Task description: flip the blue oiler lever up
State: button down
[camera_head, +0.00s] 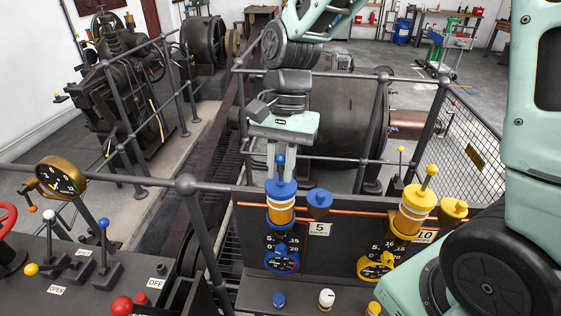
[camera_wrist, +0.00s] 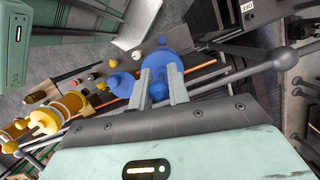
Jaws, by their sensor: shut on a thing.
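My gripper (camera_head: 277,174) points down over the oiler and is shut on the lever. In the wrist view the blue lever ball (camera_wrist: 158,91) lies between the two fingertips of my gripper (camera_wrist: 160,85), over the round blue cap (camera_wrist: 165,62). The fingers hide part of the lever; its upper part looks roughly upright in the head view.
A blue funnel cup (camera_head: 319,202) stands close to the right of the oiler. A yellow oiler (camera_head: 413,208) and yellow cup (camera_head: 454,210) are further right. A grey handrail (camera_head: 150,181) runs beside my gripper. Blue, white and yellow knobs (camera_head: 326,298) sit in front.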

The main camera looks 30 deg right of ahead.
jog(key=c, duration=1.4)
grip_release()
jog(key=shift+o, duration=0.2)
jog(key=b+v, duration=0.3)
jog(key=v, duration=1.4)
jog(key=shift+d+r+b, duration=0.2)
jog(key=shift+r+b, duration=0.05)
jog(key=shift+b, duration=0.05)
jog(key=s+a+f+n+b, duration=0.3)
jog(key=s+f+n, duration=0.2)
jog(key=f, duration=0.4)
jog(key=s+a+f+n+t+h+b, duration=0.1)
jog(key=s+a+f+n+b, duration=0.2)
jog(key=s+f+n, duration=0.3)
jog(key=s+a+f+n+t+b, duration=0.1)
jog(key=s+a+f+n+b, duration=0.2)
jog(key=s+f, duration=0.5)
notch_tip(320, 180, down, 7)
jog(key=a+n, duration=0.1)
jog(key=n, duration=0.1)
jog(key=shift+r+n, duration=0.25)
jog(key=shift+n, duration=0.15)
